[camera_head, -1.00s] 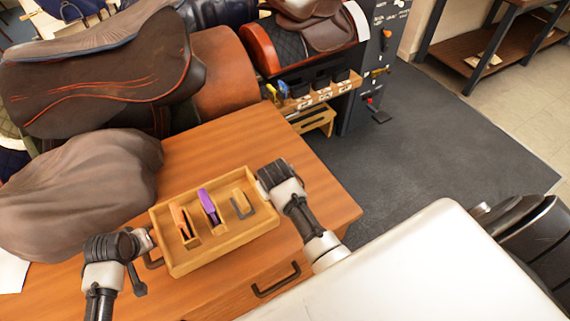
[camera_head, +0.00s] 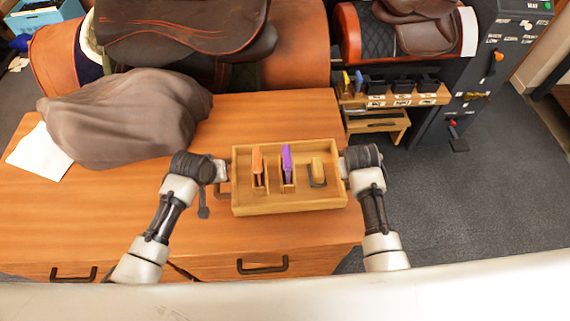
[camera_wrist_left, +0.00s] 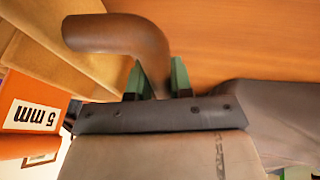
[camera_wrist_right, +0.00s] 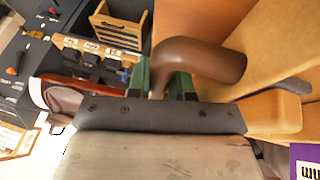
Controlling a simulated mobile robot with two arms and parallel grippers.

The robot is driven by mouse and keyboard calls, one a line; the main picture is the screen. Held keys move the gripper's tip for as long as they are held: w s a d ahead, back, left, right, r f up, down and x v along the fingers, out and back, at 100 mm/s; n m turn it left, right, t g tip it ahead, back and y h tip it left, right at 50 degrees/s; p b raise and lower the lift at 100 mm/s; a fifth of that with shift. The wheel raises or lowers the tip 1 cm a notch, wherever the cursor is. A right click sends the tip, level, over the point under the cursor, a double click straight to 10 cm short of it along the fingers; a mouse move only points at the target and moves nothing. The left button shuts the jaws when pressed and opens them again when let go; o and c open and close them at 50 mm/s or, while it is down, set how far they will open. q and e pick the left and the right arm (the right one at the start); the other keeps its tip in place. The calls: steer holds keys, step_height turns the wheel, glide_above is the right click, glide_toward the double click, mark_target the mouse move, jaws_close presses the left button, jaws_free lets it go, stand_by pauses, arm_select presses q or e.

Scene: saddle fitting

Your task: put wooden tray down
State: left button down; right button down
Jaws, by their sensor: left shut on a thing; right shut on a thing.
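The wooden tray (camera_head: 290,208) is a shallow light-wood box at the front right of the wooden table, level between my two arms. It holds an orange piece (camera_head: 257,166), a purple piece (camera_head: 287,163) and a tan block with a dark bracket (camera_head: 318,172). My left gripper (camera_head: 222,172) is shut on the brown handle at the tray's left end, seen in the left wrist view (camera_wrist_left: 125,36). My right gripper (camera_head: 344,168) is shut on the handle at the right end, seen in the right wrist view (camera_wrist_right: 200,62). I cannot tell whether the tray's underside touches the table.
A brown cloth-covered lump (camera_head: 125,118) and a white paper (camera_head: 40,153) lie on the table (camera_head: 110,215) at the left. A saddle (camera_head: 180,35) stands behind. A wooden tool rack (camera_head: 395,97) is beyond the table's right edge. Bare tabletop lies behind the tray.

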mark_target(225, 185)
arm_select(q)
steer(key=shift+f, duration=0.1)
arm_select(e)
steer(key=shift+d+f, duration=0.1)
